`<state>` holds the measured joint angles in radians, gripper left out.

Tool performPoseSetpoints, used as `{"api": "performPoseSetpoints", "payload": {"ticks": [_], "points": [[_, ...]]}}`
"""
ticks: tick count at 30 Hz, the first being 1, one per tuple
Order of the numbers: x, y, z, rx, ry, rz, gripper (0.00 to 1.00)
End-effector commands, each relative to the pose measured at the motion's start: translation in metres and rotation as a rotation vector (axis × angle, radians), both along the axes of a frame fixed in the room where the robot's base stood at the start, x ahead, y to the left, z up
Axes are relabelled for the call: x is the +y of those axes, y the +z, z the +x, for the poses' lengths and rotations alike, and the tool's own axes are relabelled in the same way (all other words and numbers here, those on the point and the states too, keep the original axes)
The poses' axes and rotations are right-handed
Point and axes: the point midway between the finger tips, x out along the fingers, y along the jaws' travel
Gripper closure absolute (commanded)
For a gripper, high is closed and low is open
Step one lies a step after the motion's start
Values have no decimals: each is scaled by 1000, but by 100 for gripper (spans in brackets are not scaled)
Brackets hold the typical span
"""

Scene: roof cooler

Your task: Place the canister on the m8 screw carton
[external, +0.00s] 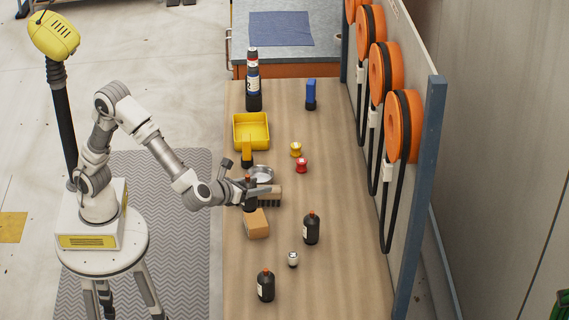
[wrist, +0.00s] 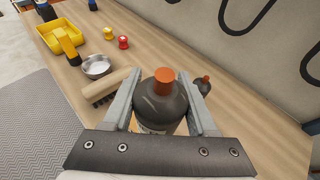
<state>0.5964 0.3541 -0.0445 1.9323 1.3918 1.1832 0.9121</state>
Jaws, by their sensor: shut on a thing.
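The canister (wrist: 160,103) is a dark, round-shouldered bottle with an orange cap. My gripper (wrist: 160,88) is shut on it, with one finger on each side. In the external view the canister (external: 250,203) is upright in my gripper (external: 250,190), just above or at the far edge of a small brown carton (external: 257,226), which appears to be the m8 screw carton. Only slivers of orange-brown carton show beneath the canister in the wrist view (wrist: 182,128). I cannot tell whether the canister touches the carton. No label is readable on the carton.
Similar dark bottles stand to the right (external: 311,230) and in front (external: 266,287), with a small white jar (external: 293,259) between. A wooden brush (external: 269,195) and metal bowl (external: 261,174) lie close behind the carton. A yellow bin (external: 240,144) is farther back. The bench's right side has free room.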

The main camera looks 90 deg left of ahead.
Motion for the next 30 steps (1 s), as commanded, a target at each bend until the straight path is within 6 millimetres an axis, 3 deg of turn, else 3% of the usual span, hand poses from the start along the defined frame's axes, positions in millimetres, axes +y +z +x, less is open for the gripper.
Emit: {"api": "performPoseSetpoints", "payload": {"ticks": [3,8,21,30], "points": [[-17,9,-32,6,19,9,100],[-21,8,-49,13,38,20,100],[52,-48,2,16,43,22,100],[70,-64,17,15,39,21,100]]}}
